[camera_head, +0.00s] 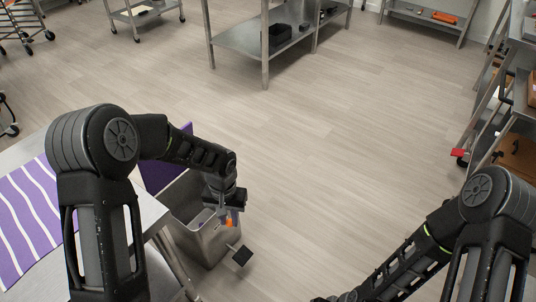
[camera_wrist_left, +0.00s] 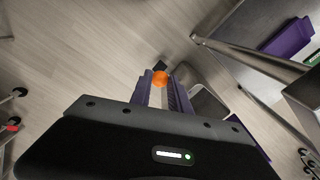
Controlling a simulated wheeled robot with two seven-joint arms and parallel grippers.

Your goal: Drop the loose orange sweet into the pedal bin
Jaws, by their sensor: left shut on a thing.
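My left gripper (camera_head: 229,216) is shut on the orange sweet (camera_head: 229,223). The sweet also shows between the fingertips in the left wrist view (camera_wrist_left: 160,78). The pedal bin (camera_head: 212,246) is a grey metal box standing on the floor beside the table, with its purple lid (camera_head: 163,174) raised. A black pedal (camera_head: 242,256) sticks out at its lower right. In the head view the sweet overlaps the bin's right rim; its height above the rim is hard to tell. In the wrist view the bin (camera_wrist_left: 207,106) lies right of the fingers. My right gripper is out of view.
A metal table with a purple-and-white striped mat (camera_head: 28,217) stands at the left, close to the bin. A metal shelf rack (camera_head: 519,95) stands at the right. Steel shelving (camera_head: 245,38) stands at the back. The middle floor is clear.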

